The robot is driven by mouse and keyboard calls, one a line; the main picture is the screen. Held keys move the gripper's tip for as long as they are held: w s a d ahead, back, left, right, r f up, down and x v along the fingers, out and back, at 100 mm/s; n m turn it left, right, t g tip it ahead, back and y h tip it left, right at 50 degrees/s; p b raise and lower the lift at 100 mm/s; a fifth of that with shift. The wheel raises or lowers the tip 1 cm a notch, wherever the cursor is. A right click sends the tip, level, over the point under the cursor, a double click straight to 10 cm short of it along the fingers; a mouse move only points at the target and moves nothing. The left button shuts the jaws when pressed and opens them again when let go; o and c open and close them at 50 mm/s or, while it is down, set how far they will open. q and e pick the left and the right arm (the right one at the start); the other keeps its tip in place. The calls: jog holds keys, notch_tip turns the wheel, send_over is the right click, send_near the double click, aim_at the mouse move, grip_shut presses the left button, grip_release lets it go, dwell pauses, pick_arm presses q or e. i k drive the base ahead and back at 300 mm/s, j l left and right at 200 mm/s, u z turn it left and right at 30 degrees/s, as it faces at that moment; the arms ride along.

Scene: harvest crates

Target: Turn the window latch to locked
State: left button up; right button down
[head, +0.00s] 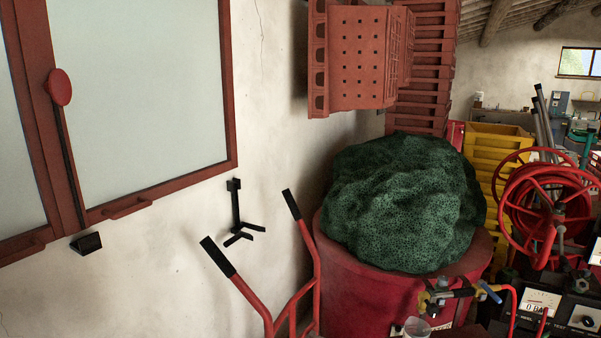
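The red-brown framed window (233,150) fills the left of the head view, with two pale panes. A round red knob (60,87) sits on the upright between the panes, above a dark vertical strip. It looks like the latch, but I cannot tell whether it stands locked or unlocked. A red-brown bar handle (128,207) is on the bottom rail of the right pane, and a similar bar (25,246) is on the left one. Neither of my grippers is in view.
Below the window, a black block (86,243) and a black hook bracket (237,208) are on the wall. Red cart handles (268,310) with black grips rise in front. A red tub (345,250) holding green netting (405,200) stands right, below stacked red crates (355,65).

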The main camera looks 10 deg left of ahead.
aim_at(58, 85)
jog(key=k+u, duration=0.1)
jog(key=u, duration=1.1)
